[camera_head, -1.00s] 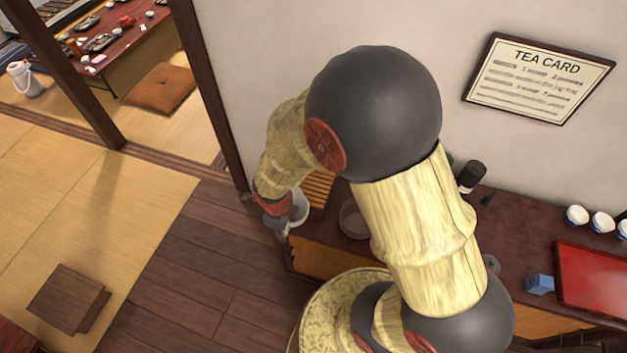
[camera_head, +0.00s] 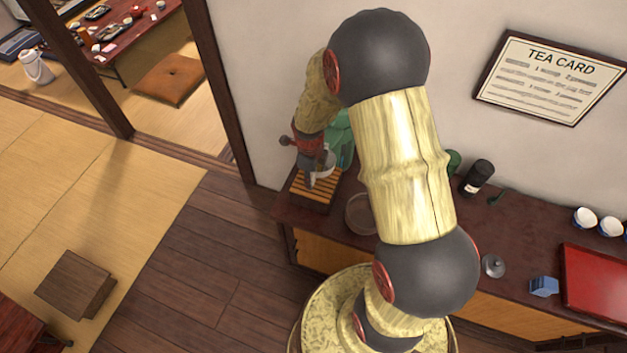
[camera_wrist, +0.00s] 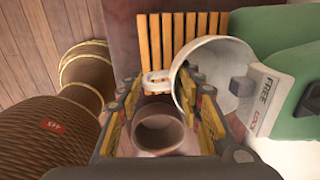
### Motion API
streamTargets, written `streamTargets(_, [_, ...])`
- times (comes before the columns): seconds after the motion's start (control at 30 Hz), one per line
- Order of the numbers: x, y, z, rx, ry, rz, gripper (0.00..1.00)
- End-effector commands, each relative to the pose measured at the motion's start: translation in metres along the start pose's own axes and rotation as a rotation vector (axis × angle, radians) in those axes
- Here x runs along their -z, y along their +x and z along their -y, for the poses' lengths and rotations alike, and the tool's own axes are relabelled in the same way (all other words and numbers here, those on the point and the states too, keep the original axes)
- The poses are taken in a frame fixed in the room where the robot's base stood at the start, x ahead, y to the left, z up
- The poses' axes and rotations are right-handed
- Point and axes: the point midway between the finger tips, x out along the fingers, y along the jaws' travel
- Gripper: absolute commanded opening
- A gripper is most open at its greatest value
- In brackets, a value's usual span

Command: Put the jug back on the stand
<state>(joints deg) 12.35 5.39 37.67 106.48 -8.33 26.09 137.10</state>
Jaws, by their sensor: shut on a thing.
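The jug (camera_wrist: 222,58), white with an open rim, shows in the wrist view just right of my fingers, its handle (camera_wrist: 155,77) between the fingertips. My gripper (camera_wrist: 162,90) is shut on the jug. In the head view the jug (camera_head: 326,167) is partly hidden behind my gripper (camera_head: 311,182). The slatted wooden stand (camera_head: 304,190) is at the left end of the counter; its slats (camera_wrist: 182,28) also show beyond the jug in the wrist view. The jug is over or close to the stand. I cannot tell whether its bottom touches the slats.
A green dispenser (camera_head: 343,135) with a lettered label stands right behind the jug; it is close at the right of the wrist view (camera_wrist: 292,60). A round clear container (camera_head: 360,214) is right of the stand. A dark bottle (camera_head: 478,176) stands farther right on the counter (camera_head: 420,222).

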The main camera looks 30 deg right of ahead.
Motion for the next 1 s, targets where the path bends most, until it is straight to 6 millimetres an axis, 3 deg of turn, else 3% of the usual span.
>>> streamTargets(0.17, [0.001, 0.004, 0.007, 0.0, -0.001, 0.0, 0.0])
streamTargets(0.43, [0.0, 0.035, 0.004, 0.0, -0.001, 0.0, 0.0])
streamTargets(0.8, [0.0, 0.039, 0.004, 0.001, -0.001, 0.001, 0.0])
streamTargets(0.83, [0.0, 0.038, 0.003, 0.0, -0.001, 0.0, 0.38])
streamTargets(1.0, [0.0, 0.038, 0.003, 0.0, -0.001, 0.0, 0.47])
